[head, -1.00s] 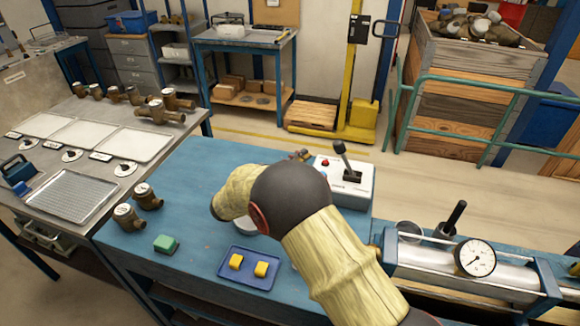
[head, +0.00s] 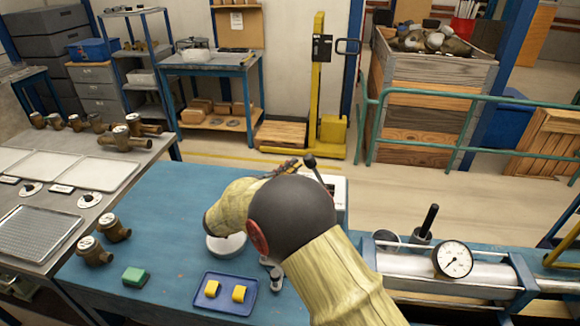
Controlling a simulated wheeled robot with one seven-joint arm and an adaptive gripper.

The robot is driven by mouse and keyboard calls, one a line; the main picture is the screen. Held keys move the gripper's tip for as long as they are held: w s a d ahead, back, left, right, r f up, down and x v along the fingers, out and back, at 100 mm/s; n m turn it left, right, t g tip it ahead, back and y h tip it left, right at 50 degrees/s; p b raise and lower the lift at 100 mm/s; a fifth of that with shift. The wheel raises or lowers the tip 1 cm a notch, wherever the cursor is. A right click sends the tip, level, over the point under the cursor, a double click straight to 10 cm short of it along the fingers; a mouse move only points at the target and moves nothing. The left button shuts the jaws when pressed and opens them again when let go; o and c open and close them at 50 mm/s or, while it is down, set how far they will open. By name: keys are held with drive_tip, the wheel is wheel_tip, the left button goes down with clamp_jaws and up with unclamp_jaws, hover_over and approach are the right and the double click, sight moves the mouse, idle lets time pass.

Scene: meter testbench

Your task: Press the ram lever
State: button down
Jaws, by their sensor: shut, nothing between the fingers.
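The lever (head: 318,174) has a black knob and stands on a white control box (head: 340,190) near the far edge of the blue bench. My arm covers most of the box and the lower part of the lever. My gripper (head: 292,164) shows only in part beyond my arm's dark joint, just left of the lever's knob. It is shut and empty. I cannot tell whether it touches the lever.
A test cylinder with a dial gauge (head: 453,259) and a black upright handle (head: 430,217) lies at right. A blue tray (head: 226,311) with yellow blocks, a green block (head: 135,277) and brass meters (head: 95,251) are at left.

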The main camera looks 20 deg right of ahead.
drive_tip(key=shift+s+d+r+m, duration=0.15)
drive_tip(key=shift+d+r+m, duration=0.1)
drive_tip(key=shift+r+m, duration=0.15)
